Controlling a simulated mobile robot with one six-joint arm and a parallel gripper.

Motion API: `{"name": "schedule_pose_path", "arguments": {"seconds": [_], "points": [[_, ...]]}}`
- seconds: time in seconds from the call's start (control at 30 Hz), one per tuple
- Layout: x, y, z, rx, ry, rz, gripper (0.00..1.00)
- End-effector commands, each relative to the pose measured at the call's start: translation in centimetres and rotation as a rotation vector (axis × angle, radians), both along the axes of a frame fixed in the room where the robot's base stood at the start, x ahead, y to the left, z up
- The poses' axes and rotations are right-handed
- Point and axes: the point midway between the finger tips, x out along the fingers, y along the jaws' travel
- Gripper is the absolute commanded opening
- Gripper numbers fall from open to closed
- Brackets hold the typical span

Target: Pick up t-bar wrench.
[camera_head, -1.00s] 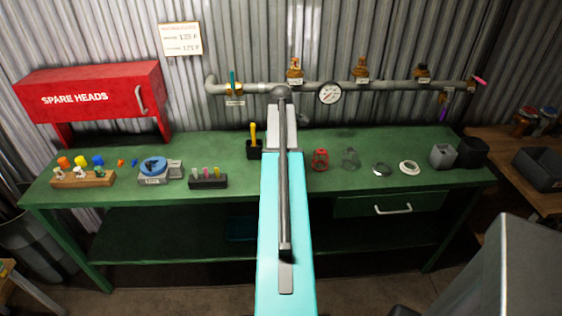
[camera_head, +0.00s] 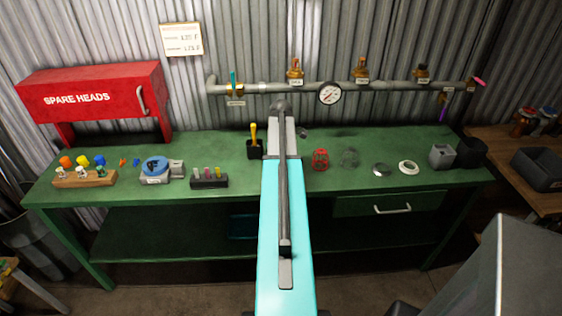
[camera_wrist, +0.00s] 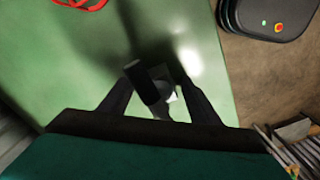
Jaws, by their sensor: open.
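In the wrist view my gripper (camera_wrist: 157,102) is open, its two dark fingers spread above the green bench. A dark, short cylindrical piece (camera_wrist: 148,82) with a paler part beside it shows between the fingers; it looks like part of the t-bar wrench, but its full shape is hidden. I cannot tell whether the fingers touch it. In the head view my arm covers the middle of the bench and hides the gripper and most of what lies behind it. A small dark piece (camera_head: 303,132) shows just right of the arm's far end; I cannot tell what it is.
A black cup with a yellow tool (camera_head: 254,145) and a black rack (camera_head: 209,180) stand left. A pipe with a gauge (camera_head: 330,93) runs behind.

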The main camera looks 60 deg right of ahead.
Motion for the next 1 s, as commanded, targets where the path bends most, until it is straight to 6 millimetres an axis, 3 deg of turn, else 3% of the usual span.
{"name": "schedule_pose_path", "arguments": {"seconds": [0.23, 0.53, 1.0], "points": [[-0.03, -0.02, 0.02, 0.000, 0.000, 0.000, 0.57], [-0.05, -0.03, 0.03, 0.000, 0.000, -0.001, 0.06], [-0.06, -0.08, 0.56, 0.000, 0.000, -0.001, 0.06]]}}
